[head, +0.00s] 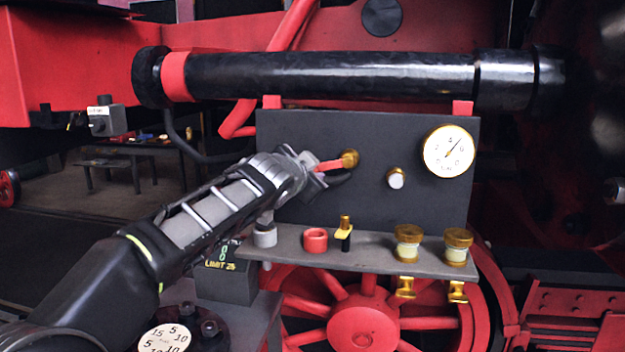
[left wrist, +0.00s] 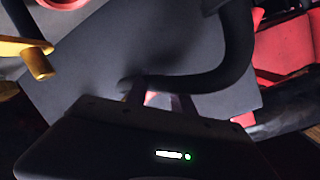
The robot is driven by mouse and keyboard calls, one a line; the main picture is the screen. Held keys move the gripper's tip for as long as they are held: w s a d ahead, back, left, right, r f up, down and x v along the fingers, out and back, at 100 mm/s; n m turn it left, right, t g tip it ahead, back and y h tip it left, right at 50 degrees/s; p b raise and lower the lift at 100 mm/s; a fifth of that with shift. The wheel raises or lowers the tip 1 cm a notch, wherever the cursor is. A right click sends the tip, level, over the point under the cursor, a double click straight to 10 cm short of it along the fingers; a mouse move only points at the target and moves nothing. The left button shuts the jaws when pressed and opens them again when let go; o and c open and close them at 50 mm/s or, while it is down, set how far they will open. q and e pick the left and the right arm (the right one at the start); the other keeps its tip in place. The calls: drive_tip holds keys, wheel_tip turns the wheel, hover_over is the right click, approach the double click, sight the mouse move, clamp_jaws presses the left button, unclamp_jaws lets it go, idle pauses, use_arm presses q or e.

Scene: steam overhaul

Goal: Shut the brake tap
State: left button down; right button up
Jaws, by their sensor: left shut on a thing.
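The brake tap has a brass hub (head: 350,158) on the dark upright panel (head: 428,205). Its red lever (head: 330,165) points left and slightly down from the hub. My left gripper (head: 316,168) reaches in from the lower left and is shut on the outer part of the lever. In the left wrist view a little red (left wrist: 150,97) shows between the fingers; the hub cannot be made out there. My right gripper is in neither view.
A white-tipped brass knob (head: 396,178) and a gauge (head: 448,149) sit right of the tap. The shelf (head: 375,258) below holds a red ring (head: 315,240), a yellow-and-black piece (head: 344,233) and two brass-capped cups (head: 407,243). A black cylinder (head: 380,75) runs above.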

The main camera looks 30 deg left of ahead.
use_arm(q)
drive_tip(key=shift+d+r+m+y, duration=0.1)
drive_tip(key=shift+r+m+y, duration=0.3)
drive_tip(key=shift+r+m, duration=1.05)
drive_tip(key=shift+r, duration=0.15)
drive_tip(key=c, duration=1.5)
unclamp_jaws()
drive_tip(key=shift+c, duration=0.2)
drive_tip(key=o, duration=0.4)
drive_tip(key=shift+d, duration=0.15)
drive_tip(key=shift+f, duration=0.2)
drive_tip(key=b+v, duration=0.2)
drive_tip(key=v, duration=0.6)
